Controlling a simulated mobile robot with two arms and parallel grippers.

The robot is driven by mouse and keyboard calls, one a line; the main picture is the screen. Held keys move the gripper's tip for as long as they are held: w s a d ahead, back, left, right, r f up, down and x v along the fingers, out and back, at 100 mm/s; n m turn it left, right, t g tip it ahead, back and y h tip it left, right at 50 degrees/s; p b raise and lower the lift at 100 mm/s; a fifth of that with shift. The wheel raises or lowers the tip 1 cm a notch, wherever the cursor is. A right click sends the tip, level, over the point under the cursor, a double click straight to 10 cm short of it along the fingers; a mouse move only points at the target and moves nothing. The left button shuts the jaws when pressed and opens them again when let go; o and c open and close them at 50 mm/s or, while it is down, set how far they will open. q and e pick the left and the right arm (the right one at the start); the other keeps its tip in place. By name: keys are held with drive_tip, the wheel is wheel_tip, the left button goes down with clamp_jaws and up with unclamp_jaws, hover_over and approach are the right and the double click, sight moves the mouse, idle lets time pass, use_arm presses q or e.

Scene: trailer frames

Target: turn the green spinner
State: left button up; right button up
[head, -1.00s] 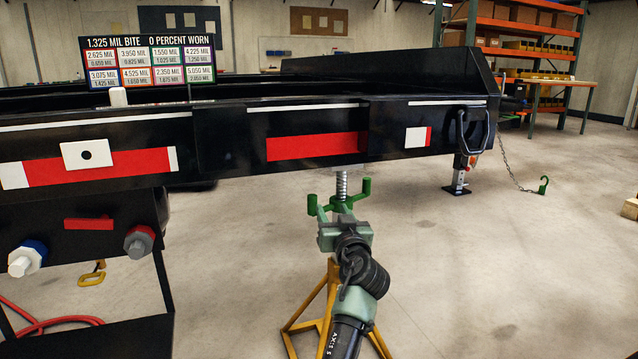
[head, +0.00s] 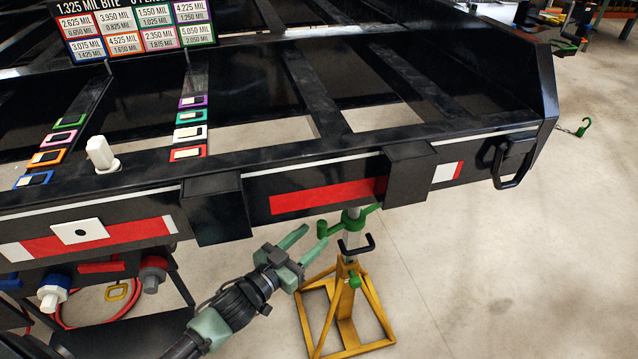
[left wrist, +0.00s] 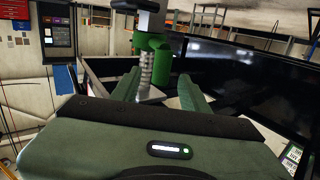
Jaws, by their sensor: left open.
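The green spinner (head: 345,222) has arms with upright knobs and sits on the yellow stand (head: 348,312), just below the black trailer frame. It also shows in the left wrist view (left wrist: 158,62), beside a threaded screw (left wrist: 147,74). My left gripper (head: 314,236) is open and empty, its fingertips just left of the spinner and pointing toward it. In the left wrist view the spinner and screw appear between and beyond the fingers (left wrist: 159,84). I cannot tell whether a finger touches it. The trailer edge hides the spinner's top. My right gripper is not in view.
The trailer's front rail (head: 330,193) hangs close above the spinner, with black blocks (head: 408,173) protruding from it. A black bracket (head: 358,247) sits at the stand's top. A dark cart (head: 145,318) stands at lower left.

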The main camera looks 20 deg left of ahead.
use_arm(q)
drive_tip(key=shift+w+a+r+m+h, duration=0.1)
drive_tip(key=shift+w+a+m+h, duration=0.15)
drive_tip(key=shift+h, duration=0.35)
drive_tip(key=shift+r, duration=0.1)
drive_tip(key=b+x, duration=0.1)
drive_tip(key=x, duration=0.6)
drive_tip(key=shift+w+d, duration=0.25)
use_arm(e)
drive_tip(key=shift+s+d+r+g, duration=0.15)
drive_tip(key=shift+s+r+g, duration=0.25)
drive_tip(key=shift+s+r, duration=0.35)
use_arm(q)
clamp_jaws()
